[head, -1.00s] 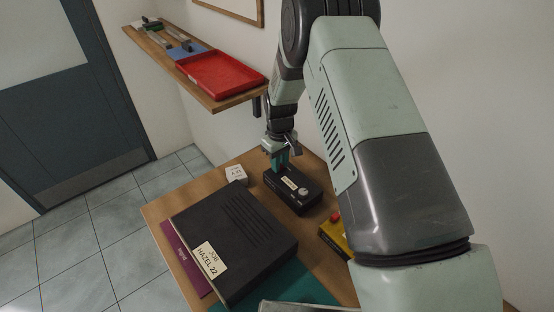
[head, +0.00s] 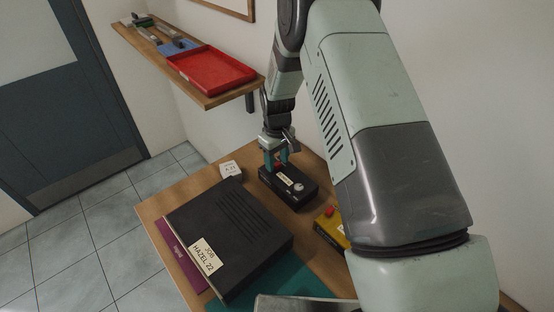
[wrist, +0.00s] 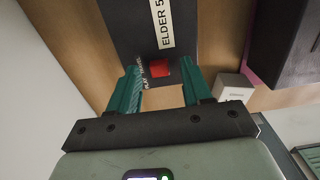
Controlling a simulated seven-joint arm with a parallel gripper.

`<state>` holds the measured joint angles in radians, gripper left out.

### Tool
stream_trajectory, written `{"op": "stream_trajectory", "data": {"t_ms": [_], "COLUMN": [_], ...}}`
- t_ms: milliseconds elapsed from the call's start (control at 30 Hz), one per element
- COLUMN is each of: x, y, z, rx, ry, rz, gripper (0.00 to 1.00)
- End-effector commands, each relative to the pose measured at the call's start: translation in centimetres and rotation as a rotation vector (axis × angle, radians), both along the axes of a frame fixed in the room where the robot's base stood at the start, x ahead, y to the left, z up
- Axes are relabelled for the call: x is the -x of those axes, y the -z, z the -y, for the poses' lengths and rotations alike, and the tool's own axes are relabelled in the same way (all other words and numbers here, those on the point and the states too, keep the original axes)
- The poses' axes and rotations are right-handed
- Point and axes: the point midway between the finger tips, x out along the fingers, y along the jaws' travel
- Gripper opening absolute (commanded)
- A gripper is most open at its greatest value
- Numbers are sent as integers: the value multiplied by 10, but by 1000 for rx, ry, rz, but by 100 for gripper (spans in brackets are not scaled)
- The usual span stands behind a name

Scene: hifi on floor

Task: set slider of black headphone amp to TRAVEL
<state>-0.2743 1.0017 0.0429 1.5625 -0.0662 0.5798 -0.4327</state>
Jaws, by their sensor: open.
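The black headphone amp (head: 299,198) is a small black box on the wooden table, with a pale label and a light round knob on top. In the wrist view the amp (wrist: 128,28) carries the label "ELDER 5". A red slider cap (wrist: 159,68) sits near the amp's end, with small lettering beside it that seems to read PLAY and TRAVEL. I cannot tell which word the cap stands at. My gripper (head: 276,166) points down over that end of the amp. In the wrist view its teal fingers (wrist: 161,80) are open, one on each side of the red cap, apparently apart from it.
A larger black box (head: 230,235) labelled "JOB HAZEL 22" lies left of the amp. A small white box (head: 230,169) stands at the back, and a yellow box with a red button (head: 331,226) sits to the right. A shelf with a red tray (head: 212,72) hangs above.

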Motion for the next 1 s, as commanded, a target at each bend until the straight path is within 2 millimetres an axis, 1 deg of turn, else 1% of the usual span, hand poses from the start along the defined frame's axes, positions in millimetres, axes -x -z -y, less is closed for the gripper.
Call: {"op": "stream_trajectory", "data": {"t_ms": [167,300,400,500,600,700,1000], "x": [-1,-1,0,-1,0,0,0], "y": [-32,-61,-79,-92,-100,-103,-103], "z": [-1,0,0,0,0,0,0], "rx": [-3,-2,-1,-1,-1,0,0], "ry": [0,0,0,1,1,1,0], "rz": [6,5,4,3,2,1,1], "gripper": [49,49,49,49,49,49,49]}}
